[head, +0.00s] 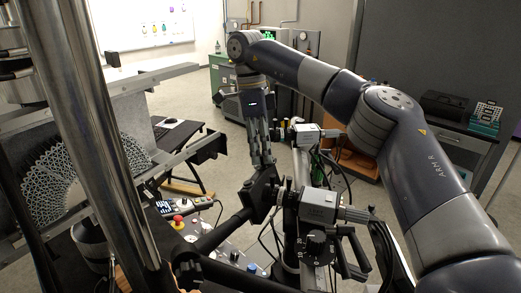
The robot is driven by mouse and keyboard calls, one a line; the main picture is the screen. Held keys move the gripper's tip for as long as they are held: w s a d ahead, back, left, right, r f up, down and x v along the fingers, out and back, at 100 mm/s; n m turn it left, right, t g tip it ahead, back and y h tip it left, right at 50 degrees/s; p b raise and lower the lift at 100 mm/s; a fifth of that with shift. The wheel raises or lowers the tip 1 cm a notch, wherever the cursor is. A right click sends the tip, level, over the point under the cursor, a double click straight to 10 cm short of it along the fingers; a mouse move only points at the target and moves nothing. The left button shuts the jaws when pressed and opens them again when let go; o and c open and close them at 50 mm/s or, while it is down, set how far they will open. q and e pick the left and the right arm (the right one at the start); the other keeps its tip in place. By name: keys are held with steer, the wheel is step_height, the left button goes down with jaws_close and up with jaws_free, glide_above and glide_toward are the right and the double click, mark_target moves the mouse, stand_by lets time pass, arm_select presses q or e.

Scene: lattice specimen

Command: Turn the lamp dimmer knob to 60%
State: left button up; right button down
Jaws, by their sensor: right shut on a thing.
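My right arm comes in from the right and bends down at the centre. A black block (259,191) on a dark bar sits just below the fingertips. My left gripper is not in view.
Silver camera-like units (318,205) on black mounts stand right of the fingertips, with loose cables around them. A control panel with a red button (178,221) lies lower left. A lattice disc (45,182) stands at left behind a shiny column.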

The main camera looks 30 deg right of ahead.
steer(key=shift+n, duration=1.3)
steer(key=shift+g, duration=0.3)
steer(key=c, duration=1.4)
jaws_free()
steer(key=shift+c, duration=0.2)
steer(key=shift+d, duration=0.1)
